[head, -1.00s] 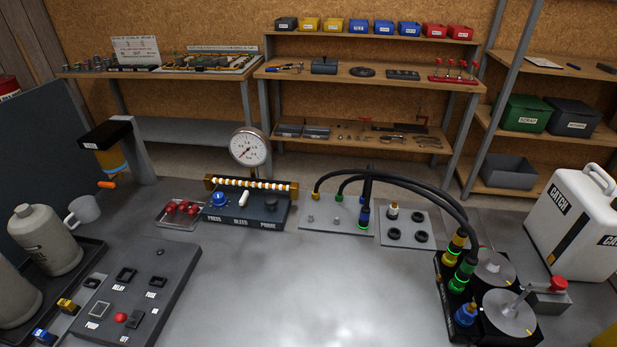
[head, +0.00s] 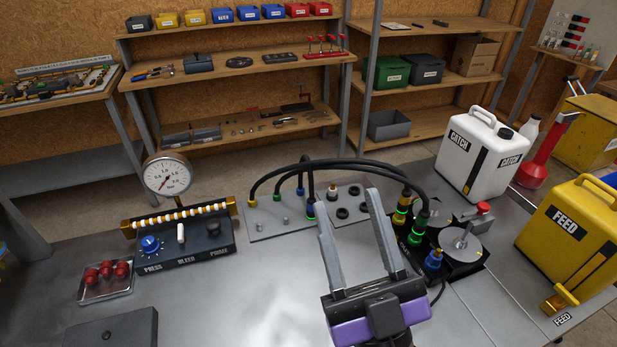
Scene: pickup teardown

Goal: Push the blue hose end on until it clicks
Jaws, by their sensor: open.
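The blue hose end (head: 311,209), a dark connector with a blue band and a glowing green ring, stands upright at the right part of the grey plate (head: 262,228). Its short black hose loops up and back to a blue fitting (head: 300,190) on the plate. A blue port (head: 433,260) on the black pump block (head: 462,268) has no hose on it. My gripper (head: 350,203) is open and empty, its fingers reaching up the picture. The left fingertip appears just right of the blue hose end; I cannot tell the gap in depth.
Yellow (head: 404,201) and green (head: 420,224) hose ends sit on the pump block, their hoses arching to the plate. A gauge stand (head: 185,252) is at left, a red-parts tray (head: 105,288) before it. White catch (head: 484,155) and yellow feed (head: 568,240) cans stand right.

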